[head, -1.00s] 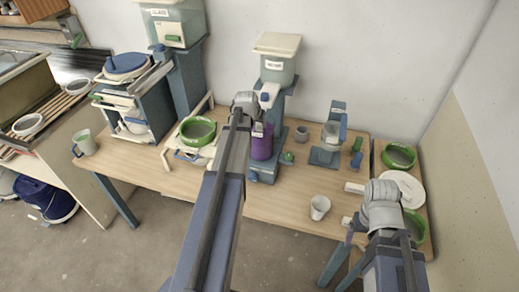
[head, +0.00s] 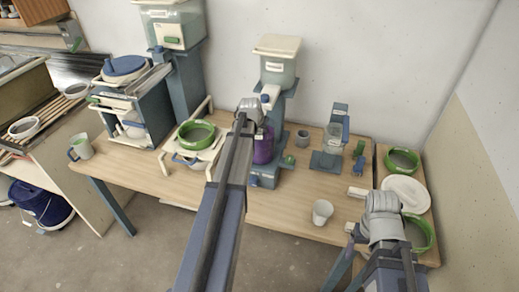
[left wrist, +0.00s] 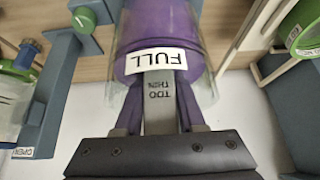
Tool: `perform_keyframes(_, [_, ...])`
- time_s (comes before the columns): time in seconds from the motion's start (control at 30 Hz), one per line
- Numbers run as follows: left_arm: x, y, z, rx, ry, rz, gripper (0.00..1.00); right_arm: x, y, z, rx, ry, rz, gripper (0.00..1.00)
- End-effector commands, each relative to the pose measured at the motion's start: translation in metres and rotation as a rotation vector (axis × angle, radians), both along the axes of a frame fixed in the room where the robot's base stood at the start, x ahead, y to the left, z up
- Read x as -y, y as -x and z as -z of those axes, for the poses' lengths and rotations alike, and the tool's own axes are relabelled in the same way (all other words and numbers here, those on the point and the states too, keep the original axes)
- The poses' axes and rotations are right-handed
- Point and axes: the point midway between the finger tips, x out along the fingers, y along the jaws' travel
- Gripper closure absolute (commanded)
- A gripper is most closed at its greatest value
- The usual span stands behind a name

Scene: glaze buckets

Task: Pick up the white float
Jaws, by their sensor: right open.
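I cannot pick out the white float for certain. A purple container (head: 264,147) stands upright at the foot of the blue stand in the head view. In the left wrist view the purple container (left wrist: 165,28) fills the upper middle and bears a white "FULL" label. Below that label a grey strip (left wrist: 159,102) marked "TOO THIN" lies between the fingers of my left gripper (left wrist: 160,100). In the head view my left gripper (head: 252,110) is close to the container's upper part; its fingertips are hidden. My right gripper (head: 355,210) is open and empty over the table's right part.
A white cup (head: 322,212) stands near the table's front edge. A white plate (head: 405,190) and green-rimmed bowls (head: 402,161) are at the right. A small grey cup (head: 302,138) and a blue-grey stand (head: 328,160) are right of the container. A green bowl (head: 196,134) sits left.

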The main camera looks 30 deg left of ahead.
Motion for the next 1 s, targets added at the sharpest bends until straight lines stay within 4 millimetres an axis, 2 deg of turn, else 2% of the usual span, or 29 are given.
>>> perform_keyframes(0.03, [-0.0001,0.0,0.0,0.0,0.0,0.0,0.68,0.0,0.0,0.0,0.0,0.0,0.0,0.19])
perform_keyframes(0.33, [-0.0002,0.0002,0.0001,0.0,0.0,0.0,1.0,0.0,0.0,0.0001,0.0,0.0,0.0,0.19])
perform_keyframes(1.0, [-0.0001,0.0002,0.0001,0.0,0.0,0.0,1.0,0.0,0.0,0.0001,0.0,0.0,0.0,0.19])
